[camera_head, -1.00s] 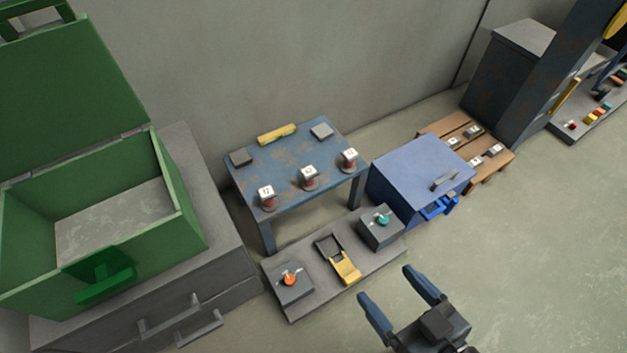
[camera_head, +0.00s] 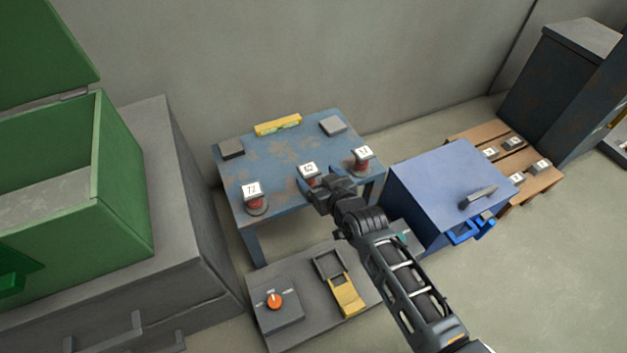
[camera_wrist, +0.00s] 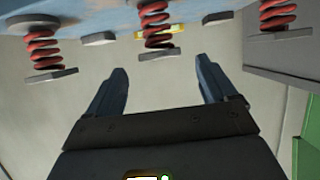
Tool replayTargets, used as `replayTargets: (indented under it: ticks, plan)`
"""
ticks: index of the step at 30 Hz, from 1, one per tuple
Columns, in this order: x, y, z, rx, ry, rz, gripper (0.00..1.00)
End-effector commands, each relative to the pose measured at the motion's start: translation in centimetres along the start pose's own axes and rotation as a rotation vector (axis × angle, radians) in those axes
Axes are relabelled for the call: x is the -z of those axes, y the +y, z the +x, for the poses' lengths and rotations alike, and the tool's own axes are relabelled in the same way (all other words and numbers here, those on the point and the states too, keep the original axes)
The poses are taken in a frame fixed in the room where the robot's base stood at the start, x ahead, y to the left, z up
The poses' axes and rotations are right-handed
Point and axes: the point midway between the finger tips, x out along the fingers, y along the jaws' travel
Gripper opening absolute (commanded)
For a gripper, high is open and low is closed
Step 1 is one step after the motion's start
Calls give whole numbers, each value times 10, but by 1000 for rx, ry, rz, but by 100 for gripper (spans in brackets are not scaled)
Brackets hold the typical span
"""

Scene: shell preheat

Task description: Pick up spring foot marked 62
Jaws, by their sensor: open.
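The spring foot marked 62 (camera_head: 309,170) stands in the middle of three on the blue table's front side. Its white label shows in the head view, and my arm partly covers its base. In the wrist view its red coil (camera_wrist: 157,17) and grey disc lie beyond my fingertips, roughly between their lines. My gripper (camera_head: 320,197) is beside this foot; in the wrist view it (camera_wrist: 160,66) is open, with nothing between its fingers.
The spring foot marked 72 (camera_head: 254,195) stands left on the blue table (camera_head: 290,150); another (camera_head: 363,160) stands right. A yellow piece (camera_head: 278,125) and grey pads lie behind. A blue cabinet (camera_head: 440,180) stands right, a green chest (camera_head: 125,180) left. A grey base with an orange knob (camera_head: 274,300) lies in front.

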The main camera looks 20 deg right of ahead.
Motion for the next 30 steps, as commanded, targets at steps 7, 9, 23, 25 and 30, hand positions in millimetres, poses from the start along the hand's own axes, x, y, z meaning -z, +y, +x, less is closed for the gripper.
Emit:
replayTargets:
  ticks: [7, 9, 23, 25, 30]
  plan:
    - [0, 1, 25, 1, -1, -5, 85]
    - [0, 1, 31, 1, 0, -3, 85]
    - [-4, -3, 82, 1, -1, -3, 85]
    - [-3, -3, 82, 1, -1, -2, 85]
    - [-3, -3, 82, 1, -1, -2, 84]
